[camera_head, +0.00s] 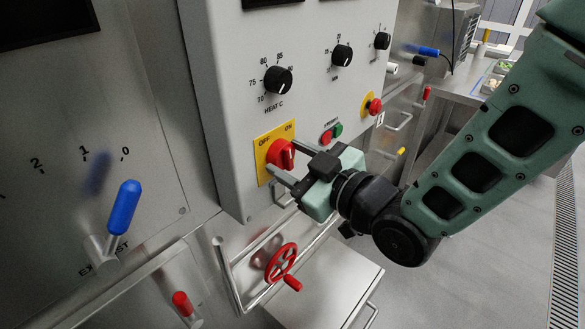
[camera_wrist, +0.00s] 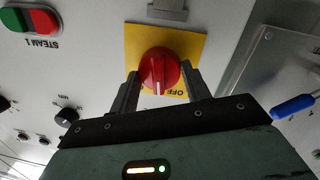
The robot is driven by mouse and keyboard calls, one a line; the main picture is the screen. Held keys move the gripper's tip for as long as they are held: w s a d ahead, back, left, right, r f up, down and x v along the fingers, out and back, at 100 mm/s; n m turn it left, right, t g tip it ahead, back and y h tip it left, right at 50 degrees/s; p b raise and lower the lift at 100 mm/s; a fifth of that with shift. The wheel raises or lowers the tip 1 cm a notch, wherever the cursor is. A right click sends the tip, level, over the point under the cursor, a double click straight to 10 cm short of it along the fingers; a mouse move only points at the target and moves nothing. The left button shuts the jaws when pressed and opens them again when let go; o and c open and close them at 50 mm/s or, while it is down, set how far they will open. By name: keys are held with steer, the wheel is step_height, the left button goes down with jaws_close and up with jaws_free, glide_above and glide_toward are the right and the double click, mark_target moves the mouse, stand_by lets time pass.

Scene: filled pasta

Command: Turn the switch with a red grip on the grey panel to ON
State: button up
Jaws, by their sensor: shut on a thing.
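The red-grip switch (camera_head: 281,153) sits on a yellow plate (camera_head: 262,167) on the grey panel (camera_head: 226,80). OFF is at the plate's upper left and ON at its upper right in the head view. My gripper (camera_head: 283,160) has one finger on each side of the red grip and is shut on it. In the wrist view, the red grip (camera_wrist: 159,70) lies between the fingertips of my gripper (camera_wrist: 161,74). Its white mark points down the picture, just left of the OFF letters. The ON label is hidden there.
Black dials (camera_head: 278,81) are above the switch. A green and red button pair (camera_head: 331,134) and a red emergency button (camera_head: 372,105) are to its right. A red handwheel (camera_head: 281,262) is below. A blue-handled lever (camera_head: 123,207) stands at the left.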

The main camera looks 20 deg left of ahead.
steer(key=m+g+b, duration=0.1)
steer(key=m, duration=0.4)
steer(key=shift+w, duration=0.15)
steer(key=m, duration=0.4)
steer(key=shift+d+r+g, duration=0.1)
steer(key=shift+g, duration=0.2)
steer(key=shift+m, duration=0.4)
steer(key=o, duration=1)
steer(key=b+v, duration=1.4)
steer(key=v, duration=0.3)
steer(key=shift+d, duration=0.2)
